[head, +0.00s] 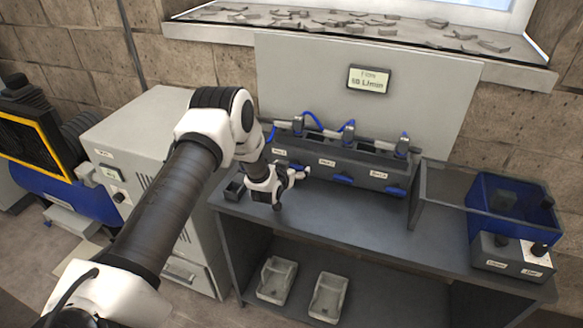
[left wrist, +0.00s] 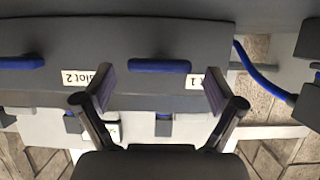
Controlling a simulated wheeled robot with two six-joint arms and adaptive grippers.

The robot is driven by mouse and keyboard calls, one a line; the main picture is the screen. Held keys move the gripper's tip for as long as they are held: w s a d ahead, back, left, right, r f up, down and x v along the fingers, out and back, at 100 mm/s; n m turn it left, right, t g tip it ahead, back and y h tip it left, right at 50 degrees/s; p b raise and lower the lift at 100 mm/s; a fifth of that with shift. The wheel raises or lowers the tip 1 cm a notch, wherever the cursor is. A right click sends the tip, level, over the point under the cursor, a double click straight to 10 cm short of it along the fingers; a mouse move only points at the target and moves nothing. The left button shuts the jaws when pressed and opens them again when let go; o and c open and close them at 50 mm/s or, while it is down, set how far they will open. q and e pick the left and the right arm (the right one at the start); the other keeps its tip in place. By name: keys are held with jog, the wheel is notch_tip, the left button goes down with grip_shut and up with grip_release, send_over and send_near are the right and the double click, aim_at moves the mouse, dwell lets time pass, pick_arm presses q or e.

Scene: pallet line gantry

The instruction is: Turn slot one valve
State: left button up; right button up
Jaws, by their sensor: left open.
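The slot one valve has a blue bar handle (left wrist: 160,66), which lies level on the dark panel in the left wrist view. Its white label (left wrist: 194,81) is partly covered by a finger. My left gripper (left wrist: 155,88) is open, with one finger toward each end of the handle; I cannot tell whether they touch it. In the head view my left gripper (head: 298,176) is at the left end of the valve panel (head: 335,168) and largely hides the slot one handle. My right gripper is not in view.
The slot two handle (left wrist: 20,63) is left in the wrist view; its label (left wrist: 80,77) is beside a finger. A blue hose (left wrist: 256,70) is at right. In the head view a small dark box (head: 234,190) stands left of my gripper. The bench front (head: 350,222) is clear.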

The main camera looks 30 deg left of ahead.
pick_arm(q)
jog(key=shift+s+d+r, duration=0.1)
jog(key=shift+s+r, duration=0.05)
jog(key=shift+r, duration=0.05)
jog(key=shift+c, duration=1.3)
jog(key=shift+s, duration=0.1)
jog(key=c, duration=0.9)
jog(key=shift+f+n+b, duration=0.2)
jog(key=shift+n+b, duration=0.2)
jog(key=shift+b, duration=0.5)
jog(key=n+t+h+b, duration=0.1)
jog(key=n+b, duration=0.1)
jog(key=b, duration=0.3)
jog(key=a+f+n+t+h+b, duration=0.1)
jog(key=n+h+b, duration=0.1)
jog(key=b, duration=0.4)
jog(key=n+t+h+b, duration=0.1)
jog(key=n+h+b, duration=0.1)
jog(key=n+b, duration=0.2)
jog(key=shift+a+f+b, duration=0.15)
jog(key=shift+a+b, duration=0.1)
jog(key=shift+b, duration=0.5)
jog(key=shift+n+t+h+b, duration=0.4)
jog(key=shift+n+t+b, duration=0.2)
jog(key=shift+n+b, duration=1.15)
